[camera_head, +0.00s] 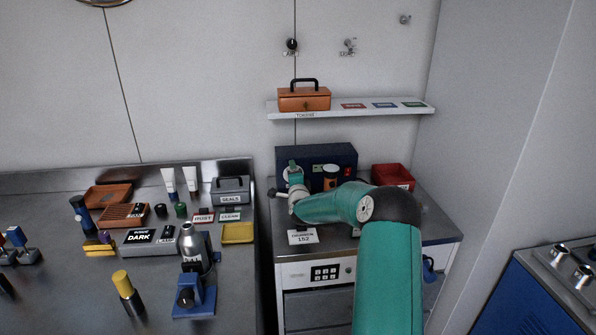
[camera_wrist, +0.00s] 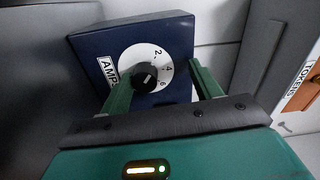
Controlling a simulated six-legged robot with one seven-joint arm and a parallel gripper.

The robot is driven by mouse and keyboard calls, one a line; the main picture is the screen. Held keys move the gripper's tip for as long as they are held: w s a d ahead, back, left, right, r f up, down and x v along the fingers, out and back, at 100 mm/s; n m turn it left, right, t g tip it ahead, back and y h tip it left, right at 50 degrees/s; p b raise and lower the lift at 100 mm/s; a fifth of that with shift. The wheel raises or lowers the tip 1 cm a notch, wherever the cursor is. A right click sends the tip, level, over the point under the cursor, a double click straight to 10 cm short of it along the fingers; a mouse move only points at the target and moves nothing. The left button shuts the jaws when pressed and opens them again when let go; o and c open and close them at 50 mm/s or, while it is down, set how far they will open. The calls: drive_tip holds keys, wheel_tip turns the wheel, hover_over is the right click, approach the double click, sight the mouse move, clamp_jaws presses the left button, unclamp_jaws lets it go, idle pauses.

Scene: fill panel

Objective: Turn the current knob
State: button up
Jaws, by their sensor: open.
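The current knob (camera_wrist: 146,78) is a small black knob with a pale pointer line. It sits on a white dial (camera_wrist: 152,57) marked 2, 4 and 6, beside an AMP label, on a dark blue box (camera_wrist: 88,43). My gripper (camera_wrist: 161,76) is open, its two green fingers on either side of the dial. The knob lies nearer the left finger; I cannot tell whether they touch. In the head view the blue box (camera_head: 345,155) stands at the back of the small bench, and my gripper (camera_head: 293,172) is at its left front. The knob does not show clearly there.
A red bin (camera_head: 391,176) stands right of the box. An orange-topped item (camera_head: 330,177) stands in front of it. A shelf (camera_head: 360,110) with an orange toolbox (camera_head: 304,99) is above. The left bench (camera_head: 60,290) is crowded with bottles and boxes.

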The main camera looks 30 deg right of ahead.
drive_tip(key=o, duration=0.5)
drive_tip(key=r, duration=0.1)
drive_tip(key=s+r, duration=0.1)
drive_tip(key=r, duration=0.2)
drive_tip(key=shift+s+a+r, duration=0.1)
drive_tip(key=shift+s+a, duration=0.25)
drive_tip(key=shift+a, duration=0.05)
drive_tip(key=s+r, duration=0.1)
drive_tip(key=s+a+r, duration=0.1)
drive_tip(key=r, duration=0.1)
drive_tip(key=shift+s+a+r, duration=0.15)
drive_tip(key=shift+s+a, duration=0.05)
drive_tip(key=shift+s, duration=0.15)
drive_tip(key=c, duration=0.5)
drive_tip(key=s+a+r, duration=0.3)
drive_tip(key=s+a, duration=0.1)
drive_tip(key=s, duration=0.4)
drive_tip(key=shift+s+r, duration=0.15)
drive_tip(key=shift+r, duration=0.15)
